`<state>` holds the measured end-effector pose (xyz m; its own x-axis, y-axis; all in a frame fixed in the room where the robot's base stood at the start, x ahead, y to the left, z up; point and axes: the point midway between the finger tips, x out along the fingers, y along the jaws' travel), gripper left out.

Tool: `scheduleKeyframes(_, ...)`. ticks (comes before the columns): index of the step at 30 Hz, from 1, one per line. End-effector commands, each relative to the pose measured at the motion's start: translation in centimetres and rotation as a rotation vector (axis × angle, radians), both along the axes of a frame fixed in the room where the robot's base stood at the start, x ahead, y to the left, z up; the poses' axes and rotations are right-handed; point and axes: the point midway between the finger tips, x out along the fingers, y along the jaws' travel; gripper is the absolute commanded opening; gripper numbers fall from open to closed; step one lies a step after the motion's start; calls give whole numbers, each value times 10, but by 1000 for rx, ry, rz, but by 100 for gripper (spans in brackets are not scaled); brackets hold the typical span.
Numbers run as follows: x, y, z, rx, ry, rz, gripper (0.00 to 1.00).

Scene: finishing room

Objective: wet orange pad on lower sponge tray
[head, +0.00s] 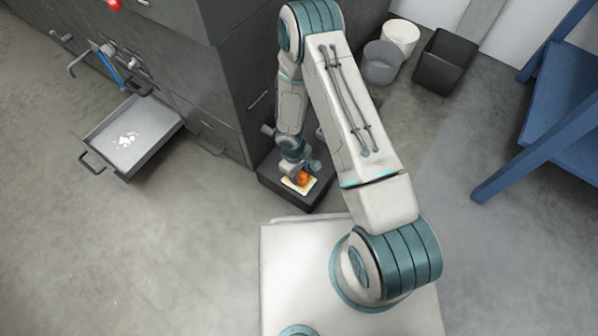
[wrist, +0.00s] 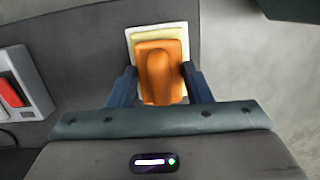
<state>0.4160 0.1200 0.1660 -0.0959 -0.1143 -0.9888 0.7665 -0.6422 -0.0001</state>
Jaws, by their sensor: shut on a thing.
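The orange pad (wrist: 177,52), with a raised grip along its middle, is between the fingers of my gripper (wrist: 161,88) in the wrist view. My gripper is shut on it. The pad lies over a pale yellow sponge in a white-rimmed tray (wrist: 131,36); I cannot tell whether they touch. In the head view the orange pad (head: 303,179) shows under my gripper (head: 299,170), above the pale sponge tray (head: 289,186). The tray is on a low dark surface beside the dark cabinet. My arm hides part of that surface.
A pulled-out drawer (head: 150,150) with white marks inside juts out at the left. Grey (head: 382,62), white (head: 399,36) and black (head: 444,62) bins stand behind my arm. A blue bench (head: 560,120) is at the right. A red-fronted box (wrist: 14,92) is at the wrist view's left.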

Motion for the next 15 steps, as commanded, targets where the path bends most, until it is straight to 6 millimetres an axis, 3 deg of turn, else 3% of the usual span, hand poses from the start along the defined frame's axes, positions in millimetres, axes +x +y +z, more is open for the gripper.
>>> scheduleKeyframes(15, 0, 0, -6, 0, 0, 0, 27)
